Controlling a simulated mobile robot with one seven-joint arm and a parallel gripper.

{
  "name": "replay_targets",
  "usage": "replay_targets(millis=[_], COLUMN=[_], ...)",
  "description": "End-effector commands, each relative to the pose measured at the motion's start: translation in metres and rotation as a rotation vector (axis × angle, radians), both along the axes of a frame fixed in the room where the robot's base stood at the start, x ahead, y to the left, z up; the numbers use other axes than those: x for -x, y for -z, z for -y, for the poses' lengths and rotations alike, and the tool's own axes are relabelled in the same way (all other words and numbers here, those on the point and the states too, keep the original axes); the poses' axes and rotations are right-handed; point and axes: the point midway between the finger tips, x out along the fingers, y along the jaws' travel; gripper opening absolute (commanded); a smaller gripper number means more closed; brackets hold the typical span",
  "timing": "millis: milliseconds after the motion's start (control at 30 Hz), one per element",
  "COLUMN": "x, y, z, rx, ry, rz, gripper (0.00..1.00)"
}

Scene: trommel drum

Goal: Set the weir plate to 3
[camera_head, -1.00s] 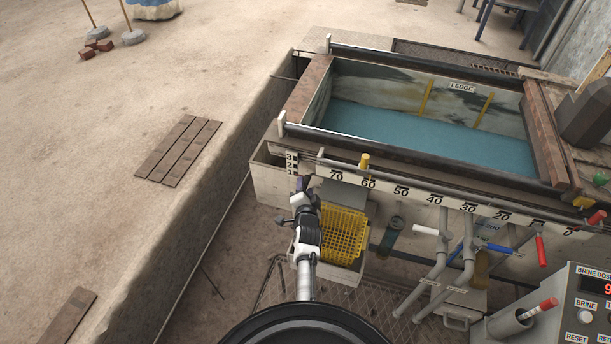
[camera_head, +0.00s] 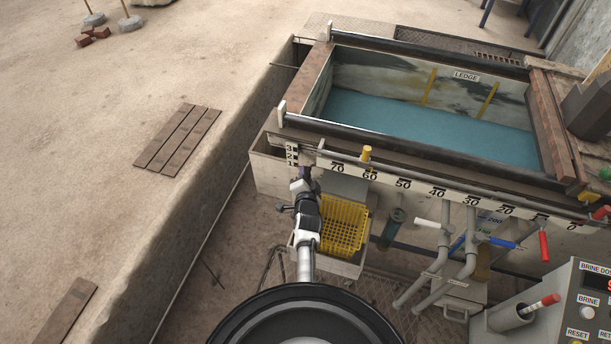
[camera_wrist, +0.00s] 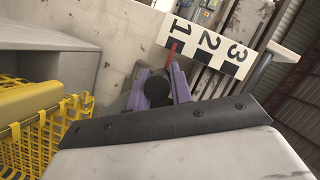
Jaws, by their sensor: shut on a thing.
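The weir scale (camera_head: 291,155), a white strip numbered 1 to 3 from bottom to top, is at the tank's left front corner. In the wrist view the scale (camera_wrist: 207,46) runs tilted, with 1 at left and 3 at right. A red pointer (camera_wrist: 170,60) has its tip by the 1. My gripper (camera_wrist: 158,88) has its purple fingers closed around a dark round knob (camera_wrist: 157,93) below the pointer. In the head view my gripper (camera_head: 304,175) is just below the scale; the knob is hidden there. The weir plate itself is not clearly distinguishable.
A yellow basket (camera_head: 344,226) hangs right of my arm and shows in the wrist view (camera_wrist: 40,138). A long ruler (camera_head: 437,192) with a yellow slider (camera_head: 366,153) runs along the tank front. Pipes with valve handles (camera_head: 425,222) and a control panel (camera_head: 590,305) stand farther right.

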Motion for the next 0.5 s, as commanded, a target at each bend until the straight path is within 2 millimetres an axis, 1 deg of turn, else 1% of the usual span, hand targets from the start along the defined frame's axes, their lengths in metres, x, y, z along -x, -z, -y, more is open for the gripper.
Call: replay_targets(millis=[133, 233, 367, 500], x=[0.0, 0.0, -0.001, -0.001], y=[-0.003, -0.01, -0.027, -0.05], z=[0.0, 0.0, 0.0, 0.0], rx=[0.0, 0.0, -0.001, -0.002], ry=[0.001, 0.001, 0.001, 0.001], rz=[0.001, 0.001, 0.001, 0.003], gripper=[0.0, 0.0, 0.0, 0.0])
